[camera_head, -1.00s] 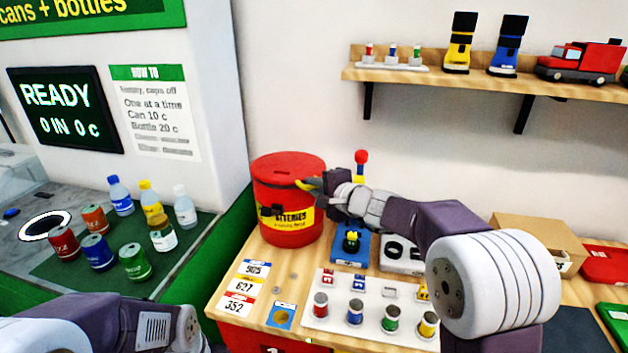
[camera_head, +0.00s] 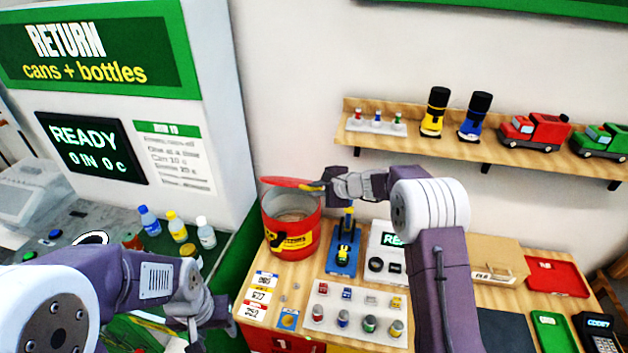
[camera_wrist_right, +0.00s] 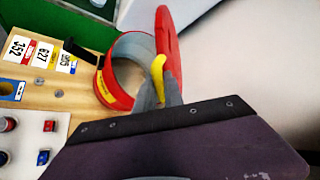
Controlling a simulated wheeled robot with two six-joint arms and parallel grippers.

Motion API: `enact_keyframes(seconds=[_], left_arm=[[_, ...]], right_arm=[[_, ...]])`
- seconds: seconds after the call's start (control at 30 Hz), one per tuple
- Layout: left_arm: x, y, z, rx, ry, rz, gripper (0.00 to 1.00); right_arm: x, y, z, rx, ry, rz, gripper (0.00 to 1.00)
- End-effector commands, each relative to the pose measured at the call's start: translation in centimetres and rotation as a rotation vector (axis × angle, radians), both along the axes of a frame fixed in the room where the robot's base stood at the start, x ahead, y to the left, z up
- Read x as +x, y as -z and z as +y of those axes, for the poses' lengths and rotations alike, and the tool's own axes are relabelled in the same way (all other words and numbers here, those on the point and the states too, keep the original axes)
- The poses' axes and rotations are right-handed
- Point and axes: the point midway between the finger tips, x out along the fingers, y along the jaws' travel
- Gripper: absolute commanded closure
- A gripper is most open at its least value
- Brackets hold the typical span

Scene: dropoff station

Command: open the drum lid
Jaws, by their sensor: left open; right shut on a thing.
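The red battery drum (camera_head: 291,240) stands on the wooden table near the wall, with a yellow label on its front. Its red lid (camera_head: 290,183) is raised above the rim, tilted, and the grey inside of the drum shows. My right gripper (camera_head: 324,186) is shut on the lid's yellow handle (camera_wrist_right: 158,72) at the lid's edge. In the right wrist view the lid (camera_wrist_right: 167,45) stands beside the drum's open mouth (camera_wrist_right: 128,68). My left gripper (camera_head: 205,325) is open and empty, low in the head view, left of the table and away from the drum.
A blue stand (camera_head: 344,250) and a white device (camera_head: 386,255) stand right of the drum. Number cards (camera_head: 258,296) and a white battery tray (camera_head: 352,322) lie in front. A shelf (camera_head: 400,133) with toys hangs behind. Bottles (camera_head: 176,227) stand on the left counter.

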Motion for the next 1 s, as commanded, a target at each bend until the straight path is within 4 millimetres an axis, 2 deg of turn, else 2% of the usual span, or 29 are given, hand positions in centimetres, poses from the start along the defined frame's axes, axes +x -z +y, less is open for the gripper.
enact_keyframes(seconds=[0.03, 0.13, 0.6, 0.63, 0.7, 1.0], left_arm=[[-0.01, -1.05, 0.00, 0.000, 0.000, 0.000, 0.49], [-0.01, -1.54, 0.00, 0.000, 0.000, 0.000, 0.49], [-0.01, -1.66, 0.00, 0.000, 0.000, 0.000, 0.49], [-0.01, -1.67, 0.00, 0.000, 0.000, 0.000, 0.49], [0.00, -1.67, 0.00, 0.000, 0.000, 0.000, 0.49], [0.00, -1.60, 0.00, 0.000, 0.000, 0.000, 0.49]], right_arm=[[0.12, -0.69, -0.01, 0.004, -0.001, 0.007, 1.00], [0.28, -0.70, -0.07, 0.006, -0.001, 0.018, 1.00], [0.37, -0.45, -0.11, 0.009, 0.000, 0.025, 1.00], [0.37, -0.45, -0.11, 0.009, 0.000, 0.025, 0.82], [0.36, -0.46, -0.10, 0.009, 0.000, 0.025, 0.66], [0.32, -0.46, -0.16, 0.008, 0.001, 0.025, 0.66]])
